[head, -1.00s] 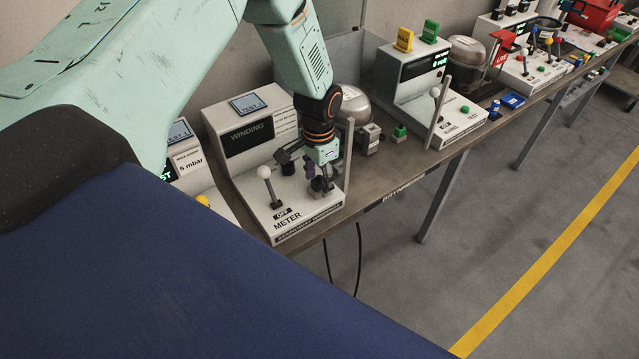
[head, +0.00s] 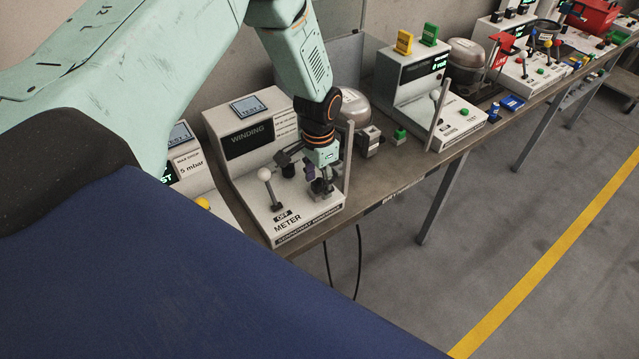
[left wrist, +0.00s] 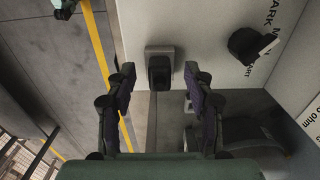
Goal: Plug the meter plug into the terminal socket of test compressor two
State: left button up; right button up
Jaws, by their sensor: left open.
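My left gripper (head: 318,180) is open over the front right part of the white winding meter box (head: 245,185). In the left wrist view my left gripper (left wrist: 159,80) has its two dark fingers apart, with nothing held between them. A dark piece in a grey housing, which looks like the meter plug (left wrist: 160,68), lies beyond the fingertips, between them in the picture. In the head view the fingers partly hide that spot. A rounded compressor (head: 352,106) stands behind the meter, with a small grey block (head: 369,139) in front of it that may be its terminal socket. My right gripper is not in view.
A white-knobbed lever (head: 265,175) rises left of my gripper, and a grey upright post (head: 347,155) stands close on its right. The floor in front is clear.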

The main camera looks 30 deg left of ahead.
aim_at(318, 179)
pick_arm(q)
jog(key=shift+c, duration=0.3)
grip_shut()
dwell(0.4)
jog(key=shift+r, duration=0.15)
jog(key=shift+r+p, duration=2.55)
jog(key=shift+r, duration=0.35)
